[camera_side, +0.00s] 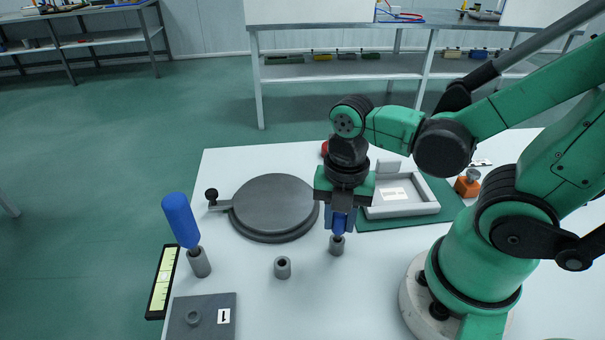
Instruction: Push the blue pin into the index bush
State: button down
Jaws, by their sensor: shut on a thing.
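My gripper (342,228) points down and is shut on a blue pin (340,221). Its fingers cover much of the pin. The pin's lower end is right above or in a small grey bush (336,246) on the white table. I cannot tell how deep it sits. A second grey bush (282,268), with an open dark hole, stands to the left and nearer. A larger blue handle (181,220) leans to the left in a third grey bush (199,263). Which bush is the index bush is not marked.
A round grey disc (274,205) with a black-knobbed lever lies left of my gripper. A grey tray (410,208) on a green mat (452,205) and an orange block (467,186) are to the right. A grey plate labelled 1 (208,328) and a yellow-green strip (162,281) lie front left.

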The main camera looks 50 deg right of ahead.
jog(key=shift+f, duration=1)
jog(key=c, duration=0.6)
grip_release()
jog(key=shift+o, duration=0.2)
